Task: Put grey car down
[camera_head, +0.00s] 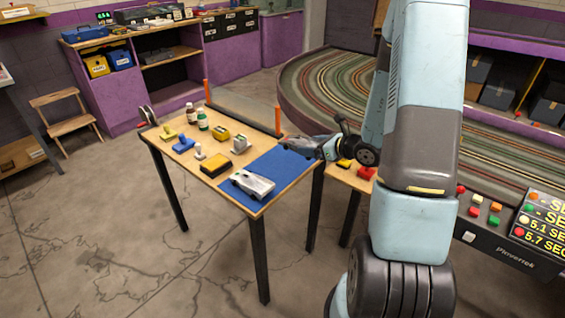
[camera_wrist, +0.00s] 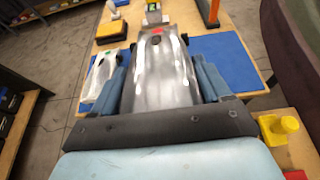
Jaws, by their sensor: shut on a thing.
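The grey car (camera_head: 300,146) is held between the fingers of my gripper (camera_head: 326,149). It hangs above the far right part of the blue mat (camera_head: 278,166), near the table's right edge. In the wrist view the grey car (camera_wrist: 163,72), with a small red mark near its far end, fills the space between the two blue fingers. The mat (camera_wrist: 228,60) shows below it, so the car seems raised; the exact height is hard to tell. A second, pale silver car (camera_head: 252,184) rests on the near part of the mat, and it shows left of my gripper in the wrist view (camera_wrist: 102,70).
The wooden table (camera_head: 178,157) also holds a black-and-yellow box (camera_head: 216,165), two bottles (camera_head: 197,118), a small grey device (camera_head: 240,144) and stamps. Orange posts (camera_head: 278,121) stand at its far edge. Red and yellow parts (camera_head: 364,173) lie on a surface to the right. The mat's middle is bare.

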